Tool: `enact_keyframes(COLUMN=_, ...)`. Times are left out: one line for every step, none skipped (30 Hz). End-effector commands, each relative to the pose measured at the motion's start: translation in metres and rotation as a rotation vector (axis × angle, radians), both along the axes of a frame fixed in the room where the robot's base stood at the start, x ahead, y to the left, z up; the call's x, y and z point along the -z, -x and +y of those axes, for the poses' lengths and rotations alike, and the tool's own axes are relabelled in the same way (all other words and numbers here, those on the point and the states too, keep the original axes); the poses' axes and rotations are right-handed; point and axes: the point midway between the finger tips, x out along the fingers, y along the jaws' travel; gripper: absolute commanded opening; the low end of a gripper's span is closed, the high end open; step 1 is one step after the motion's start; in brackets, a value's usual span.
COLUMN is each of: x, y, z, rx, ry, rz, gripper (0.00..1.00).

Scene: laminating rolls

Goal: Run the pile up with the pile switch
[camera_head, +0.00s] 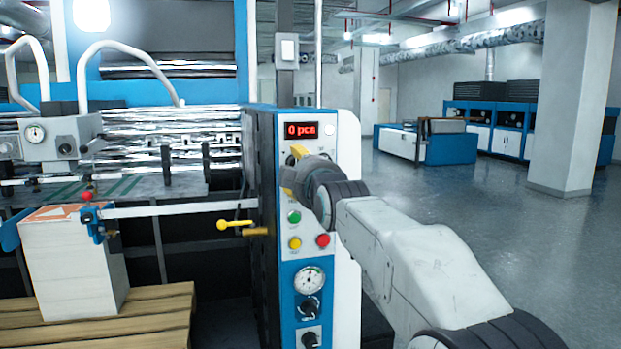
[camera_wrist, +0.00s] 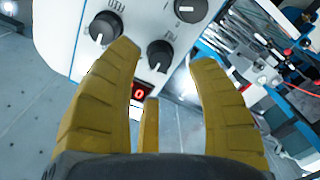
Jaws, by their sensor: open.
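The control panel (camera_head: 291,257) is a blue and white upright face on the machine, with a red display (camera_head: 301,130) reading 0 pcs. My gripper (camera_head: 292,173) is in front of its upper part and hides some controls there. In the wrist view, its yellow fingers (camera_wrist: 160,56) are spread, with nothing held. A black knob (camera_wrist: 160,57) shows between the fingertips, and another knob (camera_wrist: 103,27) lies beside the left finger. Their labels are too small to read, so I cannot tell which control is the pile switch. The white paper pile (camera_head: 70,265) stands on a wooden pallet (camera_head: 100,335).
Below my gripper, the panel has a green button (camera_head: 294,217), a yellow button (camera_head: 295,243), a red button (camera_head: 323,240) and a round gauge (camera_head: 309,280). A yellow-knobbed lever (camera_head: 235,224) sticks out left of the panel. Open floor (camera_head: 455,185) lies to the right.

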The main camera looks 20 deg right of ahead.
Motion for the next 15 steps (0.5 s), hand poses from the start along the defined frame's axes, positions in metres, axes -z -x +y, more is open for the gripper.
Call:
enact_keyframes(x=0.0, y=0.009, z=0.0, rx=0.0, ry=0.0, rz=0.0, gripper=0.52)
enact_keyframes(x=-0.001, y=0.014, z=0.0, rx=0.0, ry=0.0, rz=-0.001, gripper=0.52)
enact_keyframes(x=0.0, y=0.02, z=0.0, rx=0.001, ry=0.0, rz=-0.001, gripper=0.52)
enact_keyframes(x=-0.001, y=0.025, z=0.0, rx=0.0, ry=0.0, rz=-0.001, gripper=0.52)
enact_keyframes(x=-0.001, y=0.03, z=0.0, rx=0.0, ry=0.0, rz=-0.001, gripper=0.52)
enact_keyframes(x=-0.001, y=0.036, z=0.0, rx=0.0, ry=0.0, rz=-0.001, gripper=0.52)
enact_keyframes(x=0.0, y=0.04, z=0.0, rx=0.001, ry=0.0, rz=-0.001, gripper=0.52)
enact_keyframes(x=0.0, y=0.044, z=0.0, rx=0.0, ry=0.0, rz=0.0, gripper=0.52)
enact_keyframes(x=0.0, y=0.049, z=0.0, rx=0.0, ry=0.0, rz=0.0, gripper=0.52)
enact_keyframes(x=0.0, y=0.053, z=0.0, rx=0.0, ry=0.0, rz=0.0, gripper=0.52)
enact_keyframes(x=0.0, y=0.056, z=0.0, rx=0.0, ry=0.0, rz=0.0, gripper=0.52)
enact_keyframes(x=0.0, y=0.06, z=0.0, rx=0.001, ry=0.0, rz=0.001, gripper=0.52)
enact_keyframes(x=0.0, y=0.063, z=0.0, rx=0.0, ry=0.0, rz=0.0, gripper=0.52)
enact_keyframes(x=0.0, y=0.065, z=0.0, rx=0.0, ry=0.0, rz=0.0, gripper=0.52)
enact_keyframes(x=0.001, y=0.068, z=0.0, rx=0.0, ry=0.0, rz=0.001, gripper=0.52)
